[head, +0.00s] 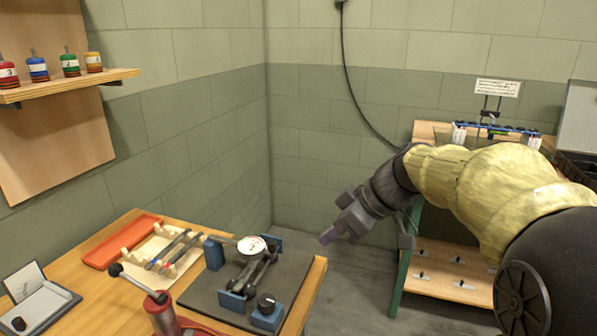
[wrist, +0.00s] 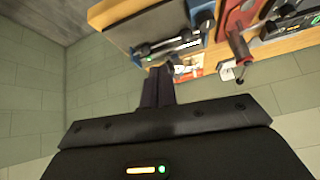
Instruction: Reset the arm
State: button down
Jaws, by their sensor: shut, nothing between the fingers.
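My gripper (head: 331,235) is at the end of my arm, which comes in from the right in the head view with a yellow sleeve over it. The gripper hangs in the air just right of the wooden bench's corner, apart from everything on it. In the wrist view its two dark fingers (wrist: 158,88) are together with nothing between them. The bench (head: 312,290) appears upside down at the top of the wrist view, beyond the fingers.
The bench holds a dark plate with a dial gauge (head: 252,245), an orange tray (head: 122,241), a red lever press (head: 160,310) and an open case (head: 38,305). A shelf (head: 70,86) carries several coloured weights. A green-legged stand (head: 440,270) is behind my arm. Grey floor lies between.

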jog(key=s+d+f+m+h, duration=0.2)
jog(key=s+f+m, duration=0.2)
jog(key=f, duration=0.3)
jog(key=s+d+f+m+g+h, duration=0.1)
jog(key=s+d+f+m+h, duration=0.2)
jog(key=f, duration=0.4)
jog(key=s+f+m+h, duration=0.2)
jog(key=s+f+m, duration=0.25)
jog(key=f, duration=0.25)
jog(key=w+p+v, duration=0.2)
jog(key=p+v, duration=0.8)
jog(key=p, duration=0.1)
jog(key=w+r+p+v, duration=0.1)
jog(key=w+p+v, duration=0.1)
jog(key=p+v, duration=0.9)
jog(key=shift+d, duration=0.25)
